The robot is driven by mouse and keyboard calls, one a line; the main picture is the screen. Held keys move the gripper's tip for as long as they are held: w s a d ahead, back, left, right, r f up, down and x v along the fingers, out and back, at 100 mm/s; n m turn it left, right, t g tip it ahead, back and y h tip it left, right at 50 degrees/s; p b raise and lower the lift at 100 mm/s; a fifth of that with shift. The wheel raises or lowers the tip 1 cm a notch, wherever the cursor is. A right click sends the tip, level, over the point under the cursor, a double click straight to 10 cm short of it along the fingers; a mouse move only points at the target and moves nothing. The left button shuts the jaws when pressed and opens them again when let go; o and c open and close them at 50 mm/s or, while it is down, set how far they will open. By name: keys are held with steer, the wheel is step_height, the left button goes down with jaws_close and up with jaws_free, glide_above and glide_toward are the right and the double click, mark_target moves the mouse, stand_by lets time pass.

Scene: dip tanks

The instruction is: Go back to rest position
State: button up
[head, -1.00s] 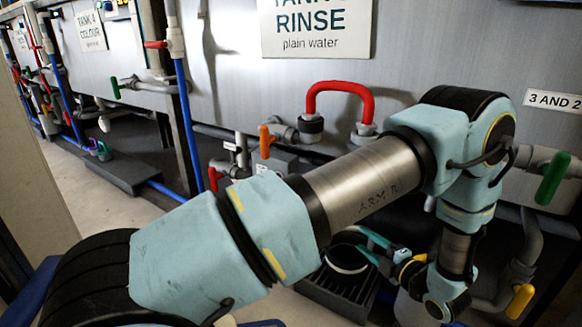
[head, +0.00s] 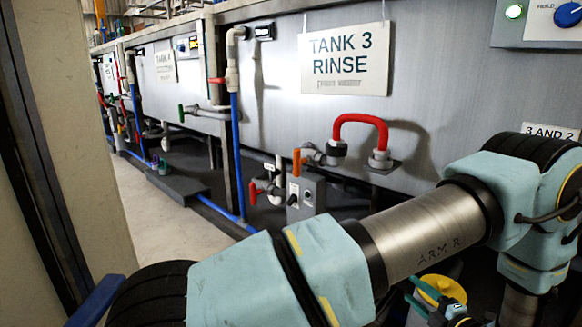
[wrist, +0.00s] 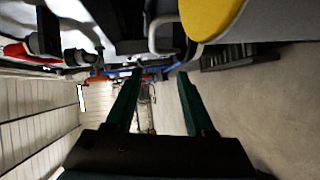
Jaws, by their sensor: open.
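My arm crosses the lower right of the head view, bent down at its elbow. My gripper (head: 419,296) shows only partly at the bottom edge, in front of a yellow lid (head: 441,288). In the wrist view my gripper (wrist: 157,78) has its two dark green fingers apart, with nothing between them. Floor and pipework show beyond the fingertips. The yellow round lid (wrist: 212,15) is at the top of the wrist view, apart from the fingers.
The Tank 3 Rinse wall (head: 275,90) stands ahead, with a red bent pipe (head: 360,122), an orange-handled valve (head: 297,160) and a grey switch box (head: 306,194) low down. A beige post (head: 75,130) is close on the left. Clear floor (head: 150,205) lies between.

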steer(key=w+a+r+m+g+h+p, duration=0.25)
steer(key=w+r+m+h, duration=0.2)
steer(key=w+r, duration=0.65)
steer(key=w+a+r+m+g+h+p, duration=0.2)
steer(key=w+a+r+m+g+p, duration=0.1)
steer(key=w+a+r+m+g, duration=0.25)
steer(key=s+a+r+m+g+y+p, duration=0.15)
steer(key=s+a+r+m, duration=0.35)
steer(key=a, duration=0.5)
steer(key=s+a+r+m+g+p, duration=0.2)
steer(key=s+a+r+p, duration=0.15)
steer(key=s+a, duration=0.45)
steer(key=s+a+r+m+g+p, duration=0.15)
steer(key=s+a+r+m, duration=0.3)
steer(key=a, duration=0.65)
steer(key=w+p+v, duration=0.3)
steer(key=p+v, duration=1.4)
steer(key=p, duration=0.1)
steer(key=w+d+r+p+v, duration=0.1)
steer(key=w+p+v, duration=0.3)
steer(key=p+v, duration=1.4)
steer(key=shift+s+d+r+g, duration=0.15)
steer(key=shift+r+g, duration=0.25)
steer(key=shift+r, duration=0.1)
